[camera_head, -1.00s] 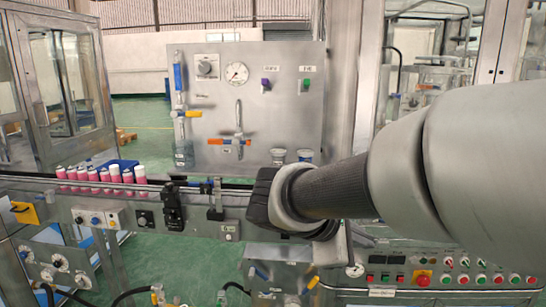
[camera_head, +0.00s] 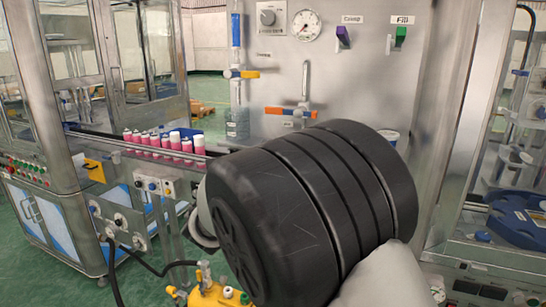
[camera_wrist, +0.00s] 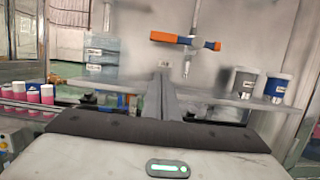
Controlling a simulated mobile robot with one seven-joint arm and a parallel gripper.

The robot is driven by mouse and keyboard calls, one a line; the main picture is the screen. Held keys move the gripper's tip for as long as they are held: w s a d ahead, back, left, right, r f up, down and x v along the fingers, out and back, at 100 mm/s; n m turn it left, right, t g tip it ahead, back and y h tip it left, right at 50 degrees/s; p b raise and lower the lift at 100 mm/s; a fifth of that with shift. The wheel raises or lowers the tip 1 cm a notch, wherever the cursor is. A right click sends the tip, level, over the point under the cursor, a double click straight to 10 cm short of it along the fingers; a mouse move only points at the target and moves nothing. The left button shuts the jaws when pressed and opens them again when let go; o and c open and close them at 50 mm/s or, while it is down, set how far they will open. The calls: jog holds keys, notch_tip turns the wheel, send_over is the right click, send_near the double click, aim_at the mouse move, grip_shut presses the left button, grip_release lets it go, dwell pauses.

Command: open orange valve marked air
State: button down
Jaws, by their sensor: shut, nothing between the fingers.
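The valve with the orange handle (camera_head: 280,111) is on the grey panel, at the foot of a short vertical pipe. In the wrist view its orange handle (camera_wrist: 166,37) lies nearly level, crossing the pipe, with a blue part at its right. A small label (camera_wrist: 163,63) sits below it, too small to read. My gripper (camera_wrist: 161,76) is shut and empty, its fingers pointing at the panel, appearing below the valve and apart from it. In the head view my black wrist link hides the gripper.
A yellow-handled valve (camera_head: 246,74) is at the left on a blue-marked pipe. A gauge (camera_head: 306,25) and two switches are above. Pink cans (camera_head: 160,143) stand in a row at left. Two containers (camera_wrist: 243,82) stand right in the wrist view.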

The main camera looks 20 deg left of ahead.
jog(key=w+r, duration=0.4)
jog(key=r, duration=0.1)
jog(key=shift+d, duration=0.2)
jog(key=shift+a+r+m+h, duration=0.15)
jog(key=shift+r+m+h, duration=0.2)
jog(key=shift+m, duration=0.45)
jog(key=m, duration=0.1)
jog(key=r+m+h+b, duration=0.1)
jog(key=m+b, duration=0.1)
jog(key=m, duration=0.1)
jog(key=shift+a+r+g+h, duration=0.25)
jog(key=shift+r+g, duration=0.05)
jog(key=shift+r, duration=0.05)
notch_tip(320, 180, up, 7)
jog(key=m+g+h+b, duration=0.25)
jog(key=m+b, duration=0.25)
jog(key=m, duration=1.1)
send_over(272, 111)
jog(key=s+d, duration=0.3)
jog(key=d, duration=0.1)
jog(key=shift+a+g, duration=0.1)
jog(key=shift+g, duration=0.25)
